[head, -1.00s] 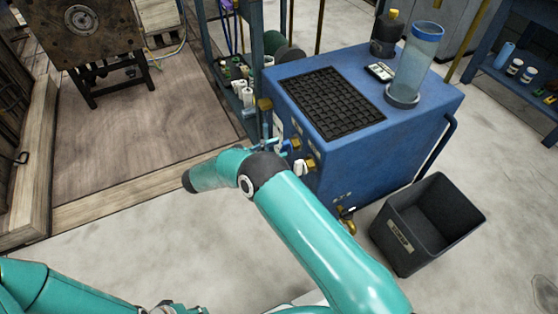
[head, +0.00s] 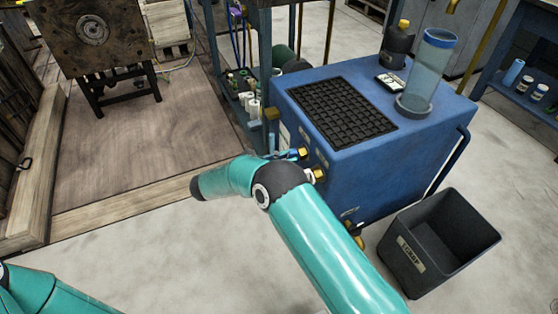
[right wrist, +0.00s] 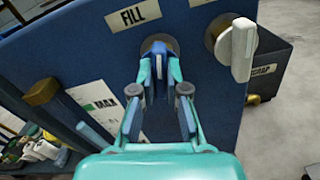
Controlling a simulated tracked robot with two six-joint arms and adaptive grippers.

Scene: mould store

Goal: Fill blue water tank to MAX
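The blue tank (head: 385,180) is a cabinet-like box with a black grille on top, right of centre in the head view. The right wrist view shows its front with a FILL label (right wrist: 132,16) over a round fitting with a blue handle (right wrist: 158,46). My right gripper (right wrist: 160,78) has its two fingers on either side of this handle. I cannot tell whether they press on it. A MAX label (right wrist: 104,99) is to the left, beside a bluish tube (right wrist: 98,135), with no readable water level. My left gripper is out of view.
A white lever (right wrist: 241,48) sits on a second fitting right of FILL. A black scrap bin (head: 425,262) stands at the tank's right front. A clear cylinder (head: 428,75) and a dark bottle (head: 397,45) stand on the tank. A shelf with small bottles is behind left.

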